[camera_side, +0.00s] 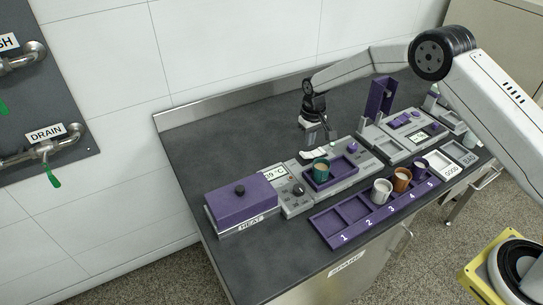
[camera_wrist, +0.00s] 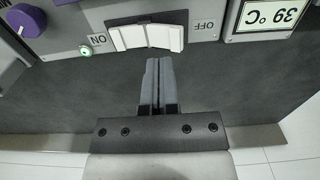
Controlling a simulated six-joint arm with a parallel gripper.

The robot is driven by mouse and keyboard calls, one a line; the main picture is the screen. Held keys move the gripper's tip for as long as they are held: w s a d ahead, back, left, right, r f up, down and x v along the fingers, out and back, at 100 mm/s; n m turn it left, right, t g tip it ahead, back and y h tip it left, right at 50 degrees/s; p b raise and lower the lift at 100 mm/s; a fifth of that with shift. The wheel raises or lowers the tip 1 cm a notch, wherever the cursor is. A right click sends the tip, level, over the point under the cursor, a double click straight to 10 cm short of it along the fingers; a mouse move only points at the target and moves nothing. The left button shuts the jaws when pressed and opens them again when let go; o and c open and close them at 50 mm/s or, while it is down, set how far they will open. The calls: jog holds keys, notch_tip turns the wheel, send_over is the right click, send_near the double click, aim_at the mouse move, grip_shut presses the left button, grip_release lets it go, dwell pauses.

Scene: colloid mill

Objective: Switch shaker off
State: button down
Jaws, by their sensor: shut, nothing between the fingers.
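The shaker (camera_side: 345,181) is a light grey unit with a purple tray holding a teal cup (camera_side: 321,171). Its white rocker switch (camera_wrist: 135,38) sits between the labels ON and OFF in the wrist view, upside down there. A small green lamp (camera_wrist: 86,51) beside ON looks lit. I cannot tell for sure which way the rocker is tilted. My gripper (camera_wrist: 158,62) is shut and empty, its grey fingertips just short of the switch's near edge in the picture. It also shows at the back of the shaker in the side view (camera_side: 328,134); contact cannot be told.
A temperature display (camera_wrist: 269,14) reads 39 °C. The purple heater box (camera_side: 240,203) stands left of the shaker. A numbered purple rack (camera_side: 341,241) with several cups lies in front. More grey equipment (camera_side: 407,129) stands to the right. The dark bench behind and left is clear.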

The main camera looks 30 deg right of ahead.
aim_at(308, 155)
jog(key=shift+f, duration=2.3)
dwell(2.4)
jog(key=shift+r, duration=3.45)
jog(key=shift+s+r, duration=0.1)
jog(key=shift+r, duration=0.1)
jog(key=shift+s+r, duration=0.15)
jog(key=shift+r, duration=0.05)
jog(key=s+r+t, duration=0.1)
jog(key=s+r, duration=0.2)
jog(key=s, duration=0.6)
jog(key=s+d+r, duration=0.1)
jog(key=s+r, duration=0.2)
jog(key=s, duration=0.7)
jog(key=s+d+r+t, duration=0.1)
jog(key=s+r, duration=0.2)
jog(key=s, duration=0.7)
jog(key=shift+r+t, duration=0.3)
jog(key=shift+r, duration=0.1)
